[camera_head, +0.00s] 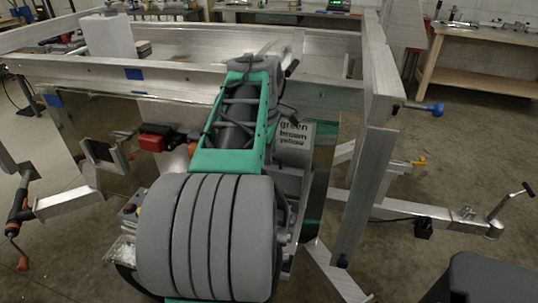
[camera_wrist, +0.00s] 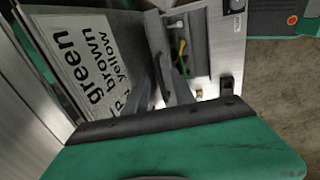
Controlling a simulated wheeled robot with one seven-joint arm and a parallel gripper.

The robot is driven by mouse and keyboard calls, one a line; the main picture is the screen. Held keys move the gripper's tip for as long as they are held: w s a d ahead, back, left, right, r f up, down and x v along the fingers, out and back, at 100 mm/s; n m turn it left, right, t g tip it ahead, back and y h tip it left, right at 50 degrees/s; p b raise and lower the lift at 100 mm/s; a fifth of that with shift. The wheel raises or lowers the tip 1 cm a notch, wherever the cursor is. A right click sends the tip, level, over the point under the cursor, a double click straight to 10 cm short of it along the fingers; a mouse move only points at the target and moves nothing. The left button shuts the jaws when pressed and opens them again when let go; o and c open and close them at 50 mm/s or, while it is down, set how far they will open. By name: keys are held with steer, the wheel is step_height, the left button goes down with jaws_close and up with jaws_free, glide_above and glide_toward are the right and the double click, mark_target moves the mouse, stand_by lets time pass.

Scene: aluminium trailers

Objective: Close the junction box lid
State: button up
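A panel with the printed words green, brown, yellow (camera_wrist: 95,60) stands at the left in the wrist view, and I take it for the raised junction box lid. It also shows in the head view (camera_head: 293,138), just right of my green arm. Beside it in the wrist view is the open junction box (camera_wrist: 228,50), with a yellow-green wire and small fittings visible inside. My gripper (camera_wrist: 178,80) reaches in between the panel and the box interior. Its dark fingers blend with the grey parts there, so their opening is unclear. My arm hides the gripper in the head view.
An aluminium trailer frame (camera_head: 340,97) surrounds the arm, with an upright post (camera_head: 362,195) close on the right. A red connector (camera_head: 152,139) is at left. A workbench (camera_head: 480,60) stands at back right. The floor at right is partly clear.

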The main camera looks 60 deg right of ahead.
steer(key=shift+f, duration=0.15)
steer(key=shift+c, duration=0.5)
jaws_close()
stand_by(0.9)
